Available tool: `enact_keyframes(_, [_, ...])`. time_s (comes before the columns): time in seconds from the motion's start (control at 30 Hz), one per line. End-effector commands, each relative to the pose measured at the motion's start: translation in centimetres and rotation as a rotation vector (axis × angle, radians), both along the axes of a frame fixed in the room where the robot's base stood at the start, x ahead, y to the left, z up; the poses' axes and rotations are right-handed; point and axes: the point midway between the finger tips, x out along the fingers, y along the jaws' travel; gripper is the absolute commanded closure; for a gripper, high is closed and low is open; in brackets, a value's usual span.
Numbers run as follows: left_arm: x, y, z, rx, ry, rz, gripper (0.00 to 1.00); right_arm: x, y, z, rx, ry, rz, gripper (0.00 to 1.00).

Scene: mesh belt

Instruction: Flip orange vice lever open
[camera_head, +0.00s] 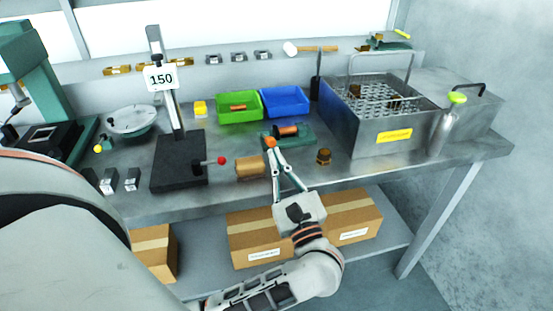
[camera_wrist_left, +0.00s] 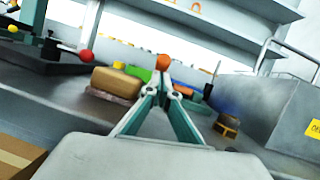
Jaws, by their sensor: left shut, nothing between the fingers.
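The green vice (camera_head: 304,143) sits on the grey bench near its front edge, with a copper-coloured cylinder (camera_head: 286,131) on it. The orange lever knob (camera_head: 270,142) is at its left end; it also shows in the wrist view (camera_wrist_left: 162,61). My left gripper (camera_head: 273,154) comes in from the front and is shut, with nothing held. Its fingertips (camera_wrist_left: 163,78) are right at the knob; I cannot tell whether they touch it. The fingers hide the lever's shaft and part of the vice in the wrist view. My right gripper is not in view.
A tan block (camera_head: 249,166) lies just left of the fingers, and a brass fitting (camera_head: 324,156) stands to the right. A black stand with a red knob (camera_head: 222,160) is farther left. Green (camera_head: 239,115) and blue (camera_head: 285,114) bins stand behind. A metal tank (camera_head: 372,139) is at right.

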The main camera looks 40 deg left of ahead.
Motion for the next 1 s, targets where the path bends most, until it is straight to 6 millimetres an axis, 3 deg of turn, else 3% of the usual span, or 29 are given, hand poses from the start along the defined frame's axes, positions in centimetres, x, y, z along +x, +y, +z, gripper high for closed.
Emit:
enact_keyframes(0.57, [0.1, 0.1, 1.7, -0.076, 0.057, 0.0, 1.0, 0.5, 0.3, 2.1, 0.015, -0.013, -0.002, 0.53])
enact_keyframes(1.0, [1.1, 1.3, 5.8, -0.304, 0.256, 0.001, 1.0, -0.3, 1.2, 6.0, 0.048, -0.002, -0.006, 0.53])
